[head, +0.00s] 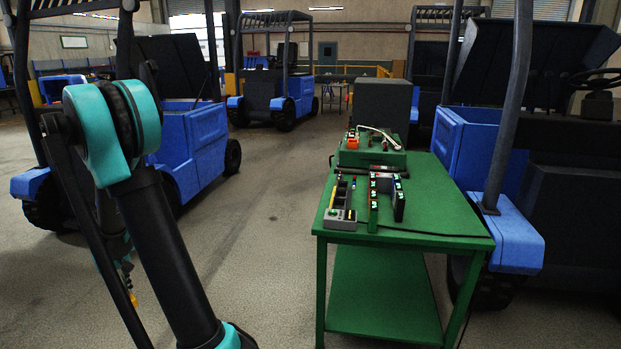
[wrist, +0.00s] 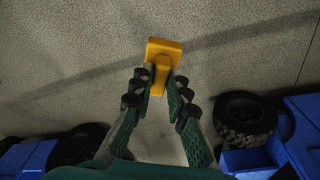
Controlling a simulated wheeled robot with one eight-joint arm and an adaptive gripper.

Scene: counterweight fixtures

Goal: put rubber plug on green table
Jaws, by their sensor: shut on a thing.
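The rubber plug is a yellow-orange T-shaped piece (wrist: 163,47) in the wrist view, with its stem between the fingertips of my gripper (wrist: 159,88). My gripper is shut on it and holds it over the grey floor. In the head view a bit of the plug (head: 133,298) shows low at the left, beside my arm, which hides most of the gripper. The green table (head: 440,213) stands right of centre in the head view, well to the right of my gripper. It has a lower shelf.
On the table lie several tools, a grey device (head: 340,219), dark upright blocks (head: 398,200) and a green box (head: 372,158) at the back. Blue forklifts stand left (head: 188,135), behind (head: 290,95) and right (head: 512,235). Floor between is clear.

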